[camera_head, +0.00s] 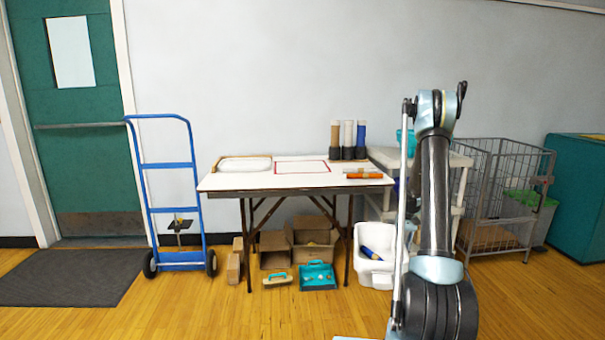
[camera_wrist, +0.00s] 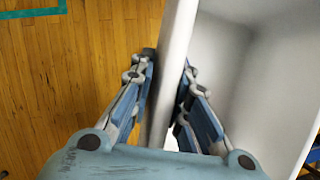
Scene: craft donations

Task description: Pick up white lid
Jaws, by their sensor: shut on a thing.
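In the wrist view, my gripper (camera_wrist: 168,62) is shut on the pale edge of a white lid (camera_wrist: 182,28). One finger is on each side of this edge. The lid's broad, shaded inner face spreads to the right of the fingers, and its far parts run out of the picture. In the head view my arm stands upright at the right, and my gripper cannot be clearly made out. A thin pale upright strip shows just left of the arm; I cannot tell whether it is the lid's edge or part of my arm.
A white-topped table (camera_head: 225,183) stands by the wall with a shallow white tray (camera_head: 245,164) and several tubes on it. Boxes and a teal caddy (camera_head: 317,276) lie below. A white bin (camera_head: 368,272) stands right of them. A blue hand truck (camera_head: 170,165) stands left. The front floor is clear.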

